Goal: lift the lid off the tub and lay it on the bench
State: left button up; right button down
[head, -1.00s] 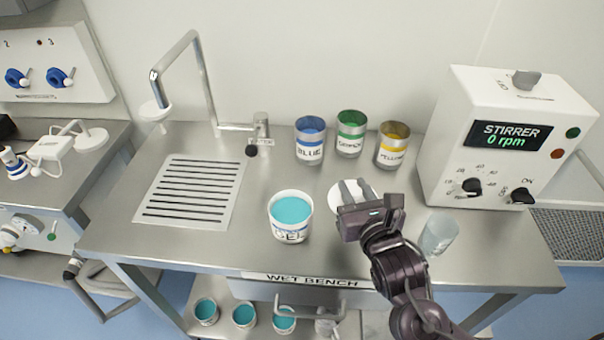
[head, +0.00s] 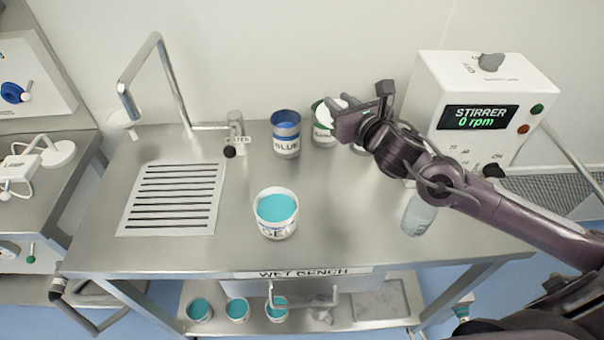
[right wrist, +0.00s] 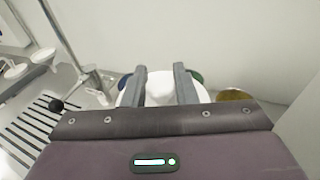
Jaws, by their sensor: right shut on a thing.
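The white tub (head: 277,230) marked GEL stands upright on the steel wet bench (head: 165,249), uncovered, with teal gel inside. The round white lid (right wrist: 160,92) is off the tub. My right gripper (head: 339,103) is shut on the lid's raised middle, which shows between the two grey fingers in the right wrist view (right wrist: 159,83). In the head view the gripper and lid are in front of the coloured tins, right of and behind the tub. The fingers and gripper body hide much of the lid. My left gripper is not in view.
A blue tin (head: 286,145) and a green tin (head: 322,138) stand at the back; the yellow tin (right wrist: 235,96) is mostly hidden in the head view. The stirrer (head: 480,90) and a clear beaker (head: 418,217) are right. Bench right of the tub is clear.

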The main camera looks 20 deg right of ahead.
aim_at(333, 176)
jog(key=shift+d+f, duration=0.15)
jog(key=shift+f, duration=0.2)
notch_tip(333, 176, down, 19)
jog(key=shift+r+p, duration=0.1)
jog(key=shift+p, duration=1.1)
